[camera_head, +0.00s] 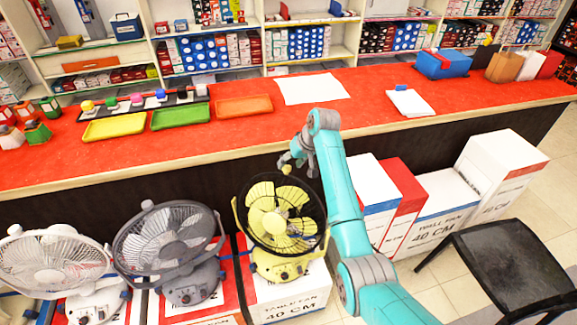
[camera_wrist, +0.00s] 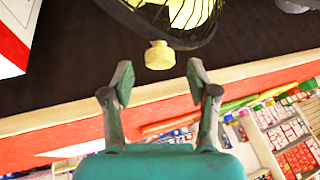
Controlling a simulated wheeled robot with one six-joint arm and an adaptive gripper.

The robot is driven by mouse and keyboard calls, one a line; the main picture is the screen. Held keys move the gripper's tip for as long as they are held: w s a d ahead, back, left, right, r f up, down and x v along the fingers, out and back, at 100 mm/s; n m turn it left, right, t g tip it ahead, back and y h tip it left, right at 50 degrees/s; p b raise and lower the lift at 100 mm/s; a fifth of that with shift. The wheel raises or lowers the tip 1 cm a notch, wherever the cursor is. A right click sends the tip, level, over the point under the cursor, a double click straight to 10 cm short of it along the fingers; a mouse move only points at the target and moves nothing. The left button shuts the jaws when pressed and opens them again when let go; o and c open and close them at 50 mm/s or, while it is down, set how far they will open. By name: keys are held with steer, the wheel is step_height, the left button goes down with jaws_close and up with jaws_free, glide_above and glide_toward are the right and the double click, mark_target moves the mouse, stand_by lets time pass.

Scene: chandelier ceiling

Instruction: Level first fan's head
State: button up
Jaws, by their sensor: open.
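Three table fans stand in a row at the front: a white fan (camera_head: 60,262), a grey fan (camera_head: 168,250) and a yellow fan (camera_head: 272,220) with a dark round cage. All three heads appear tipped back, facing partly up. My gripper (camera_head: 288,162) is behind the yellow fan's upper right edge. In the wrist view my gripper (camera_wrist: 160,82) is open, its fingers apart. A pale yellow knob (camera_wrist: 160,55) at the edge of the dark cage (camera_wrist: 185,38) lies in line with the gap between the fingertips. Nothing appears gripped.
A red counter (camera_head: 370,88) runs behind the fans with colored trays (camera_head: 180,116) on it. White fan boxes (camera_head: 435,210) stand right of my arm. A black stool (camera_head: 515,260) is at lower right. Stocked shelves (camera_head: 205,52) line the back.

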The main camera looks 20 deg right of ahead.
steer(key=shift+x, duration=1.2)
jaws_close()
